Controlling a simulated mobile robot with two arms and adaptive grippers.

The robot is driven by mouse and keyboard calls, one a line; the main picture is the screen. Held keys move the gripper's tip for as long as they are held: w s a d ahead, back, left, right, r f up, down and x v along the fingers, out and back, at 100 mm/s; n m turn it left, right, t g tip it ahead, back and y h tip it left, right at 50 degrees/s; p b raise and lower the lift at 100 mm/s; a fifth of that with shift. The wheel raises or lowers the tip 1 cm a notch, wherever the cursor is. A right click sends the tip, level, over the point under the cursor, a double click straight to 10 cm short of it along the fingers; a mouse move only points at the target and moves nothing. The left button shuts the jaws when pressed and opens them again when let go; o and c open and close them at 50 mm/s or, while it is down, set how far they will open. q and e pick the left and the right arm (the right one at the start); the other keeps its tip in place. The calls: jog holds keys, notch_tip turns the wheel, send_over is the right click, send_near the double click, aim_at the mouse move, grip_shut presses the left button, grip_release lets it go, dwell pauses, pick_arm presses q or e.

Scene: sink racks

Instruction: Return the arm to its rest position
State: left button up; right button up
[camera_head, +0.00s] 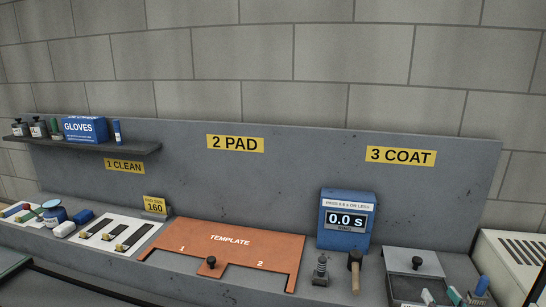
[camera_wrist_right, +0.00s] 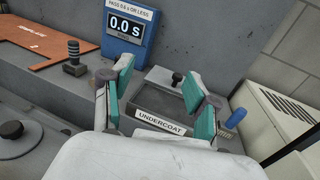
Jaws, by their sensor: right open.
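Beyond and below the fingers is the grey tray labelled UNDERCOAT (camera_wrist_right: 162,122), with a black-knobbed lid (camera_wrist_right: 160,78). I cannot tell how high the fingers are above it. My left gripper is not in view.
The orange template (camera_head: 230,240) lies left. A blue handle (camera_wrist_right: 236,118) and a vented white box (camera_wrist_right: 275,110) are right of the tray.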

jog(key=s+a+f+m+g, duration=0.4)
jog(key=s+a+m+g, duration=0.15)
jog(key=s+m, duration=0.5)
jog(key=s+a+f+m+g, duration=0.45)
jog(key=s+a+m, duration=0.25)
jog(key=s+m, duration=0.4)
jog(key=s+a+f+m+g, duration=0.45)
jog(key=s+a+m, duration=0.35)
jog(key=m, duration=0.5)
jog(key=s+d+f+g+b, duration=0.15)
jog(key=f+b, duration=0.25)
jog(key=f, duration=1.4)
jog(key=s+f+b, duration=0.2)
jog(key=f+b, duration=0.2)
jog(key=f, duration=1.4)
pick_arm(q)
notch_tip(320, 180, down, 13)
jog(key=b, duration=0.5)
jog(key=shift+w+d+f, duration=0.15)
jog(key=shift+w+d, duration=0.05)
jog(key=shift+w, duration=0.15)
pick_arm(e)
jog(key=s+d+f+g, duration=0.1)
jog(key=s+d+f, duration=0.1)
jog(key=s+f, duration=1.4)
notch_tip(320, 180, down, 4)
jog(key=shift+d+f+n, duration=0.1)
jog(key=shift+d+n, duration=0.2)
jog(key=shift+n, duration=0.05)
